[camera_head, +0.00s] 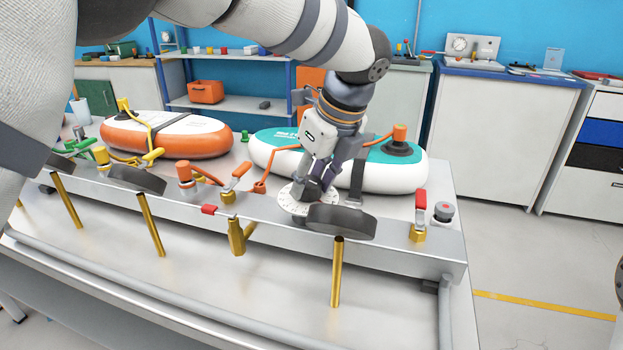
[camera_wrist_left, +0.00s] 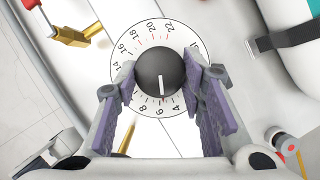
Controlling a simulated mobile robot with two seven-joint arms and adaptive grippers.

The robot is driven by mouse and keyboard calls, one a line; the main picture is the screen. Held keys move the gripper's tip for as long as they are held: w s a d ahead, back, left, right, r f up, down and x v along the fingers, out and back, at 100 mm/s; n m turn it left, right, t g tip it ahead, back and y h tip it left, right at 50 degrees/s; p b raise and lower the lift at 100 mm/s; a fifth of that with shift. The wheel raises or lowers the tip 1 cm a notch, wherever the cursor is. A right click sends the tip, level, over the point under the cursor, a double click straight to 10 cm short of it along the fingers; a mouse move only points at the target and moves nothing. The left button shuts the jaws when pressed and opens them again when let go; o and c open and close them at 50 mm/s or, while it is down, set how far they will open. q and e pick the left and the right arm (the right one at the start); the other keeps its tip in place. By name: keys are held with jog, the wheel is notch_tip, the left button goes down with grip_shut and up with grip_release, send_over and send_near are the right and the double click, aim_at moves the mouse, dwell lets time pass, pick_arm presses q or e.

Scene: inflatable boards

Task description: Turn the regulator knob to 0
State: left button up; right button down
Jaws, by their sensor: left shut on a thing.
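The regulator knob (camera_wrist_left: 160,68) is a round black knob with a white pointer line, set on a white numbered dial (camera_wrist_left: 146,25). The line lies in the knob's lower half and points down, close to the 6 and the number beside it. My left gripper (camera_wrist_left: 162,88) has its two purple-padded fingers on either side of the knob, shut on it. In the head view, the left gripper (camera_head: 312,190) reaches down onto the dial (camera_head: 290,203) on the metal rail, and its fingers mostly hide the knob. My right gripper is not in view.
A black round gauge (camera_head: 341,221) sits close in front of the dial. An orange board (camera_head: 165,138) and a teal board (camera_head: 400,172) lie behind. Brass pipes (camera_head: 337,272) stick out in front.

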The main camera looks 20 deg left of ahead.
pick_arm(q)
jog(key=n, duration=0.2)
jog(key=n+g+b, duration=0.1)
jog(key=shift+w+f, duration=0.2)
jog(key=shift+f, duration=0.05)
jog(key=n+g, duration=0.1)
jog(key=n, duration=0.1)
jog(key=n+b, duration=0.1)
jog(key=n, duration=0.1)
jog(key=shift+w+g+y, duration=0.1)
jog(key=shift+g+y, duration=0.2)
jog(key=shift+g, duration=0.1)
jog(key=n+g+b, duration=0.1)
jog(key=n, duration=0.2)
jog(key=shift+w+f+b, duration=0.1)
jog(key=shift+b, duration=0.3)
jog(key=shift+r+n+g+h+b, duration=0.2)
jog(key=shift+n+g+h+b, duration=0.35)
jog(key=shift+n, duration=0.95)
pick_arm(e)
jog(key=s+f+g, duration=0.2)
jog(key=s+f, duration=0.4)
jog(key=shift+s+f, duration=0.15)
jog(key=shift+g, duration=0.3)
pick_arm(q)
jog(key=o, duration=1.2)
jog(key=shift+c, duration=0.2)
jog(key=shift+r, duration=0.1)
